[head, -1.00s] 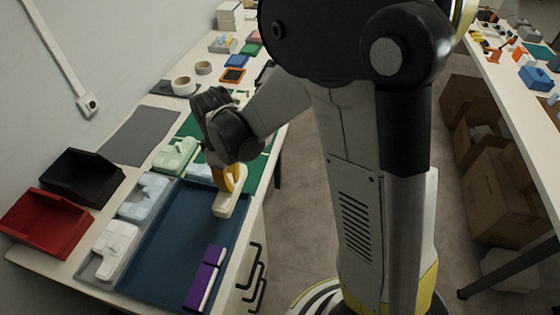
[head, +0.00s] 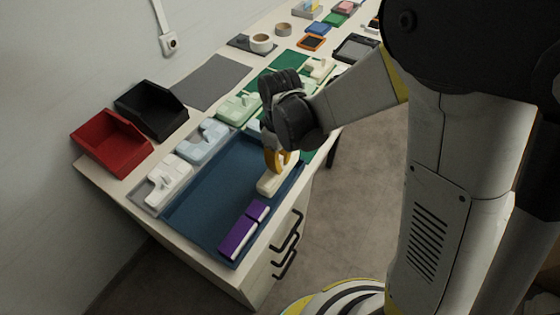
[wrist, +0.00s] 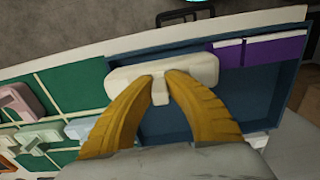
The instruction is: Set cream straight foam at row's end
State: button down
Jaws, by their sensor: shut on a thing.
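The cream straight foam (wrist: 190,68) is a pale bar with a short stub in its middle. My gripper (wrist: 160,78) has its yellow fingers shut on that stub. In the head view the foam (head: 268,187) is at the right edge of the blue tray (head: 208,210), in line with the purple pieces (head: 240,234) and with a small gap to them. I cannot tell whether it touches the tray floor. In the head view my gripper (head: 275,166) is above the foam and hides its far end.
White (head: 168,182), pale blue (head: 205,142) and pale green (head: 238,108) foam pieces line the tray's left side. A red bin (head: 112,145) and a black bin (head: 150,112) stand by the wall. The blue tray's middle is bare.

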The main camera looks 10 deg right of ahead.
jog(key=shift+f+b, duration=2.75)
jog(key=shift+f, duration=0.35)
jog(key=c, duration=1.4)
grip_release()
jog(key=shift+r, duration=0.15)
notch_tip(320, 180, up, 12)
jog(key=shift+f, duration=0.1)
jog(key=s+d+r+m+t, duration=0.2)
jog(key=s+d+m, duration=0.1)
jog(key=d, duration=0.1)
jog(key=s+d+r+m+t, duration=0.2)
jog(key=s+d+m, duration=0.2)
jog(key=d, duration=0.1)
jog(key=s+d+r+m+t, duration=0.2)
jog(key=s+d+m+t, duration=0.1)
jog(key=d, duration=0.1)
jog(key=shift+s+d+r, duration=0.15)
jog(key=shift+s+r, duration=0.05)
jog(key=shift+s, duration=0.15)
